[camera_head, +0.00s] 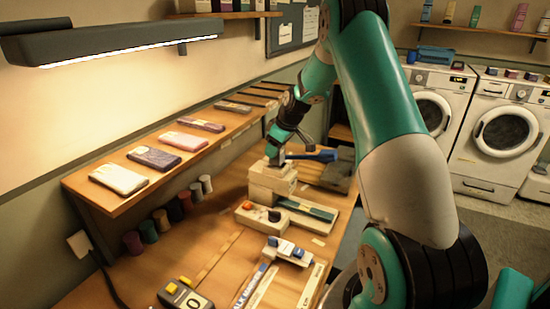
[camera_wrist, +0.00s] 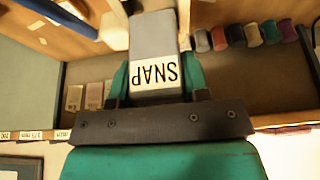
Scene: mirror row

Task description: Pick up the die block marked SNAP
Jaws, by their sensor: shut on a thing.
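The die block marked SNAP (camera_wrist: 153,50) fills the middle of the wrist view. It is grey with a white label, and the label reads upside down there. My gripper (camera_wrist: 153,84) is shut on it, with a teal finger on each side. In the head view my gripper (camera_head: 275,155) is at the pale press-like machine (camera_head: 272,181) on the bench. The block is too small and hidden there to make out clearly. I cannot tell whether the block still touches the machine.
A shelf (camera_head: 82,188) with folded cloths runs along the wall, close to my arm. Several thread spools (camera_head: 160,220) stand beneath it. A blue-handled tool (camera_head: 318,155) is beside the machine. A counter (camera_head: 184,296) sits at the bench front. Washing machines (camera_head: 506,133) stand at right.

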